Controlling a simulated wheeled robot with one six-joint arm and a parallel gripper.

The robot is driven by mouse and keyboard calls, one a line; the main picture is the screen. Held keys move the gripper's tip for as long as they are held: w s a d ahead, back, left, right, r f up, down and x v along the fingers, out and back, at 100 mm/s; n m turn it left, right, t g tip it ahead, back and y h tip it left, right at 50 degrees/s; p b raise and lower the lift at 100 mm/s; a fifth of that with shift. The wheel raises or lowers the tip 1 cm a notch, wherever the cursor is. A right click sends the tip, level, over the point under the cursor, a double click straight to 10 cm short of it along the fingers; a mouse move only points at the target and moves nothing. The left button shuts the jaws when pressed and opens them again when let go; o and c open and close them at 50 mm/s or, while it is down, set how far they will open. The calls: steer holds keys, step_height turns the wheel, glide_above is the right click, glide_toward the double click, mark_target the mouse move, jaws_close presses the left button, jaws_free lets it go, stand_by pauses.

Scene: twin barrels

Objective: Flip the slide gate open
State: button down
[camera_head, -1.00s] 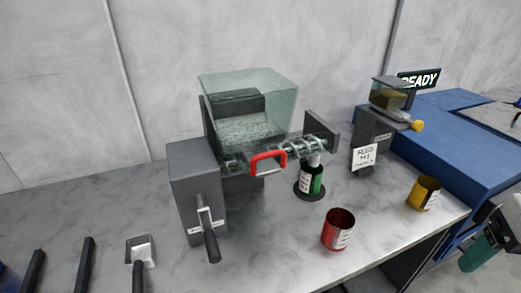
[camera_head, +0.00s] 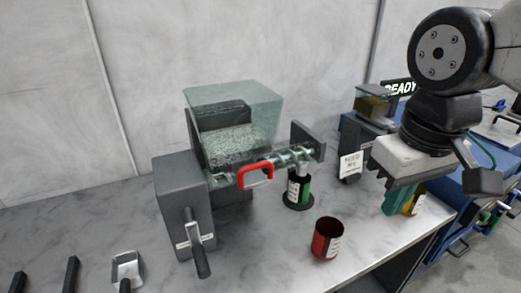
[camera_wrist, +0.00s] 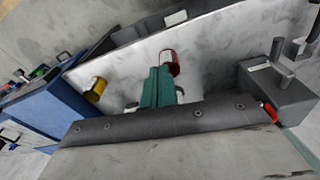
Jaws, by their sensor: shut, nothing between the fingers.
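A red U-shaped handle (camera_head: 255,174), which looks like the slide gate's grip, sits at the front of the clear hopper (camera_head: 262,105), above the glassy screw tube. A bit of red (camera_wrist: 270,111) shows at the right in the wrist view, mostly hidden. I cannot tell the gate's own plate from the handle. My gripper (camera_head: 393,203) is at the right of the head view, well apart from the handle, over the counter's right end. Its teal fingers (camera_wrist: 158,88) are together and empty in the wrist view.
A grey crank box (camera_head: 183,205) is at left. A yellow cup (camera_head: 413,202) is behind my gripper. A scoop (camera_head: 127,270) lies front left.

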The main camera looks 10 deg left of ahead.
steer(key=w+a+r+t+y, duration=0.1)
steer(key=w+a+r, duration=0.2)
steer(key=a, duration=0.7)
steer(key=w+a+r+n+t, duration=0.1)
steer(key=w+a+r, duration=0.2)
steer(key=a+r, duration=0.4)
steer(key=a, duration=0.2)
steer(key=shift+w+a+n+y, duration=0.2)
steer(key=shift+a+n+y, duration=0.1)
steer(key=shift+a+y, duration=0.1)
steer(key=shift+d+f, duration=0.1)
glide_above(256, 171)
steer(key=s+d, duration=0.1)
step_height(256, 171, down, 10)
steer(key=shift+s+r, duration=0.15)
steer(key=shift+r, duration=0.1)
